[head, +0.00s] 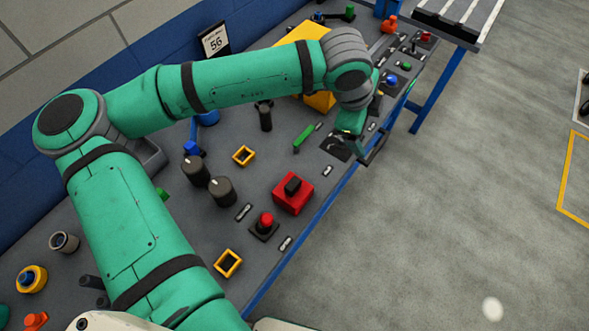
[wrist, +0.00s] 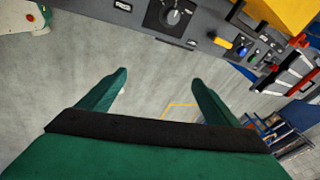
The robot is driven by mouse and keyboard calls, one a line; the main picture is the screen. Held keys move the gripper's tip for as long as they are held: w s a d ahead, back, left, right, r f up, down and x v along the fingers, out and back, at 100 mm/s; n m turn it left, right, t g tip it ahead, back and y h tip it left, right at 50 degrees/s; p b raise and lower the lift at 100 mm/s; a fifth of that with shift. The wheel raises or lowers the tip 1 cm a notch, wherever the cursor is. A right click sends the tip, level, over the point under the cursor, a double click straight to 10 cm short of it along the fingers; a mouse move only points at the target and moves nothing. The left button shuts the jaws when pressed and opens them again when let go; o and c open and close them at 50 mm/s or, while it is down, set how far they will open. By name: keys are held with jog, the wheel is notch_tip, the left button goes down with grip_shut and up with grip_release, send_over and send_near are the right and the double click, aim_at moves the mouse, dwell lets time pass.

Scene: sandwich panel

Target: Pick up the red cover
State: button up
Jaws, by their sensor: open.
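A red square block with a black handle on top (head: 292,194), which looks like the red cover, sits on the grey panel (head: 225,140) near its front edge. It is upright and I cannot make it out in the wrist view. My gripper (head: 366,148) is over the panel's front edge, farther along and up to the right of the red cover, clear of it. In the wrist view my gripper (wrist: 160,77) is open, with only floor between its fingers.
A red button (head: 265,219) stands just left of the red cover. Dark cylinders (head: 221,191), yellow square frames (head: 228,263) and a green lever (head: 304,138) stand around it. A yellow box (head: 312,92) is partly behind my arm. Open floor (head: 440,220) lies right of the panel.

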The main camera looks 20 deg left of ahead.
aim_at(294, 186)
jog(key=s+a+f+g+y, duration=0.1)
jog(key=s+a, duration=0.3)
jog(key=s+a+f+m+g+y, duration=0.1)
jog(key=s+a+f, duration=0.1)
jog(key=s+a, duration=0.2)
jog(key=s+a+f+m+g+y, duration=0.1)
jog(key=s+a, duration=0.3)
jog(key=a, duration=0.1)
jog(key=shift+s+f, duration=0.3)
jog(key=shift+s, duration=0.1)
jog(key=shift+g+y, duration=0.3)
jog(key=f, duration=0.5)
jog(key=shift+s+a, duration=0.25)
jog(key=shift+w+a+f, duration=0.1)
jog(key=shift+a+f, duration=0.05)
jog(key=shift+f, duration=1.3)
jog(key=shift+w+a+f, duration=0.1)
jog(key=shift+f, duration=1.35)
jog(key=c, duration=1.2)
